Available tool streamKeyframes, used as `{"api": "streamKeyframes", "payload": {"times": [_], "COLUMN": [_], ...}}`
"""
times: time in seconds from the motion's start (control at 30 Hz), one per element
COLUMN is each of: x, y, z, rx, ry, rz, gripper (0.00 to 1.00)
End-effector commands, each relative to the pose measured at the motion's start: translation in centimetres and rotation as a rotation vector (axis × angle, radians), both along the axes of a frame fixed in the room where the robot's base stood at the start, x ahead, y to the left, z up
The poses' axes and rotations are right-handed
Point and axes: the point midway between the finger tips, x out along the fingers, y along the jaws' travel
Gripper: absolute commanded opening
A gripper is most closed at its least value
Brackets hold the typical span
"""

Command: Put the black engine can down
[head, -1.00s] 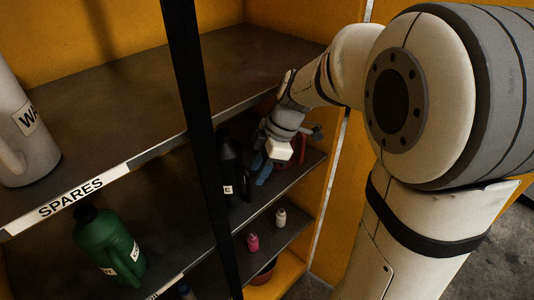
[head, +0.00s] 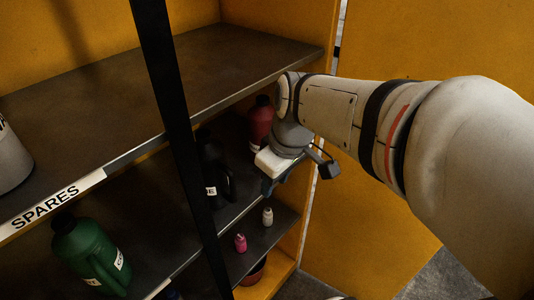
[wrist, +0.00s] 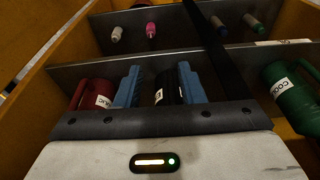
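The black engine can (head: 212,160) stands upright on the middle shelf behind the black post, its pale label partly visible. In the wrist view the black can (wrist: 170,92) shows between the two blue fingers, partly hidden by my gripper's body. My gripper (wrist: 158,86) has its fingers spread apart. In the head view my gripper (head: 270,184) is to the right of the can with a visible gap, and its fingers are mostly hidden under the wrist.
A red can (head: 261,122) stands behind my wrist, close to the right wall. A green coolant can (head: 90,252) stands left of the post. Small pink (head: 240,243) and white (head: 267,216) bottles sit on the lower shelf. The upper shelf edge (head: 130,152) overhangs.

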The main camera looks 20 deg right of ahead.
Motion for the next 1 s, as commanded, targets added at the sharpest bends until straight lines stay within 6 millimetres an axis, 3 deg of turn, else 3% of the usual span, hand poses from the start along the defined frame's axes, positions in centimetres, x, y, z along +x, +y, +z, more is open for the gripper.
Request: {"api": "streamKeyframes", "payload": {"times": [0.2, 0.33, 1.0], "x": [-3.3, -4.2, -4.4], "y": [-1.2, -1.6, -1.7], "z": [-1.2, -1.6, -1.8], "rx": [-0.007, 0.002, 0.007], "ry": [-0.053, -0.076, -0.083], "rz": [-0.402, -0.531, -0.580], "gripper": [0.35, 0.35, 0.35]}}
